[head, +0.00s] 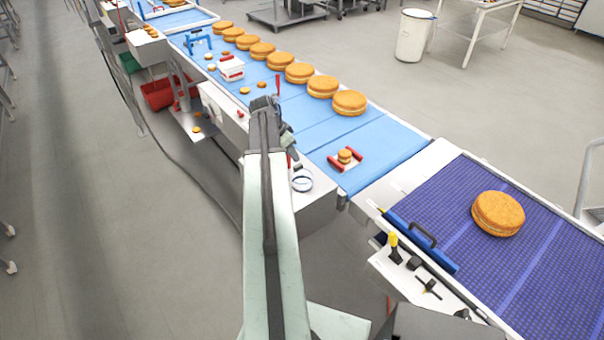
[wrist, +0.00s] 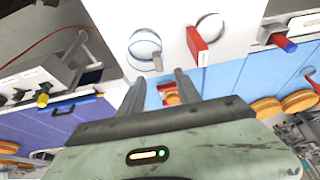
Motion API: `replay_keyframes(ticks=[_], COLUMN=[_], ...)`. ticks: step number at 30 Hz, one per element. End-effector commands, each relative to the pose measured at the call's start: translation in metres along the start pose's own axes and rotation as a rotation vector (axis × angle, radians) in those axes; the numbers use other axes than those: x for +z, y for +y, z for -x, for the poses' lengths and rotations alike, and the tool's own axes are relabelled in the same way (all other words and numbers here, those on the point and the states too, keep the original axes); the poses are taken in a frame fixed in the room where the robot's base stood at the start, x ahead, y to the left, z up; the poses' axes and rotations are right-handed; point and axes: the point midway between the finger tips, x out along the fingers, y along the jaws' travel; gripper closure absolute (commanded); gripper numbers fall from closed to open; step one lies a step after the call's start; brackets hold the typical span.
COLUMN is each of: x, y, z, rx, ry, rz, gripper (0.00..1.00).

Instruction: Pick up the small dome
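Several small orange-brown domes show in the head view. One dome (head: 262,85) and another (head: 245,91) lie on the blue belt beyond my gripper, and one (head: 196,129) lies on a low white shelf to the left. I cannot tell which one the task means. My gripper (head: 265,103) is seen from behind in the head view, over the white side ledge of the line. In the wrist view my gripper (wrist: 159,77) has its two fingers apart with nothing held. A small filled round in a red holder (wrist: 170,97) shows beyond the gap between them.
The red holder also shows on the near belt (head: 345,168). Large filled rounds (head: 323,87) line the belt's far side; one (head: 498,214) is on the dark blue mesh belt. A clear-looking round item (head: 302,180) sits on the white ledge. A white box (head: 231,70) stands on the belt.

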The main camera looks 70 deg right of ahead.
Motion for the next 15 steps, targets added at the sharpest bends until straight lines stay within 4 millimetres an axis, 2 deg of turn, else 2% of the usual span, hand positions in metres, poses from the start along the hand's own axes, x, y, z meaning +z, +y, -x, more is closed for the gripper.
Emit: replay_keyframes(ticks=[6,11,15], x=[0.004,0.003,0.006], y=[-0.001,-0.001,0.002], z=[-0.028,-0.029,-0.048], rx=[-0.001,-0.001,-0.001], ry=[-0.001,-0.001,-0.002], rz=[0.003,0.005,0.006], gripper=[0.60,0.60,0.60])
